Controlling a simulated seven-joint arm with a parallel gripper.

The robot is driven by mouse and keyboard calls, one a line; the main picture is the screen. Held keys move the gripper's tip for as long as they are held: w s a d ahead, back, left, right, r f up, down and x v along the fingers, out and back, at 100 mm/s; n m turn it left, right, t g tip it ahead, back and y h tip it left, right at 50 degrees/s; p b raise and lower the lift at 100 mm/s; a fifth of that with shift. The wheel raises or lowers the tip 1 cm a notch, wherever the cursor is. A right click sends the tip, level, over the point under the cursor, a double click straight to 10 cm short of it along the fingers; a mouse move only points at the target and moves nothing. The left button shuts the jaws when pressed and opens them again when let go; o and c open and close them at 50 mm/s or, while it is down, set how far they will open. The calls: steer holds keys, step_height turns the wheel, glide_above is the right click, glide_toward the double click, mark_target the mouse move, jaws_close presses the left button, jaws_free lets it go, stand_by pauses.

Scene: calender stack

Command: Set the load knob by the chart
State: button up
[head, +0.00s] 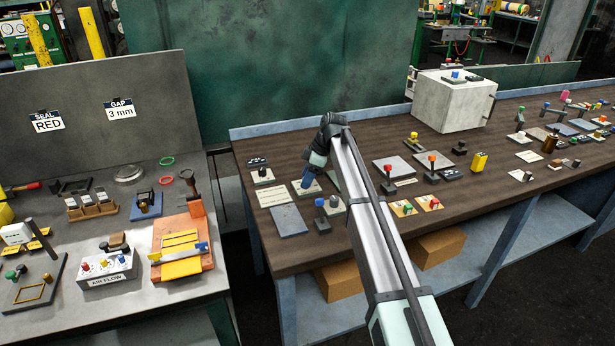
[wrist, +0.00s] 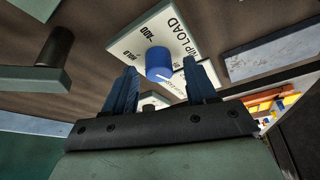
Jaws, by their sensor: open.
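The load panel (wrist: 140,40) is a pale plate marked "NIP LOAD" with scale marks, partly cut off in the wrist view. Its blue knob (wrist: 158,62) stands just ahead of my gripper (wrist: 160,72), between the lines of the two fingers. The fingers are open, with nothing held. Any pointer on the knob is not clear. In the head view my gripper (head: 308,180) points down at a pale plate (head: 298,190) on the dark wooden bench; the knob there is hidden by the fingers. I cannot tell which card is the chart.
Pale cards (head: 272,197) and a grey-blue plate (head: 288,221) lie close by. A blue-topped post (head: 320,203) and red-topped levers (head: 388,170) stand to the right. A white box (head: 450,100) stands farther back. A separate grey bench with signs is at left.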

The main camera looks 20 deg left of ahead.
steer(key=shift+c, duration=0.2)
steer(key=c, duration=1)
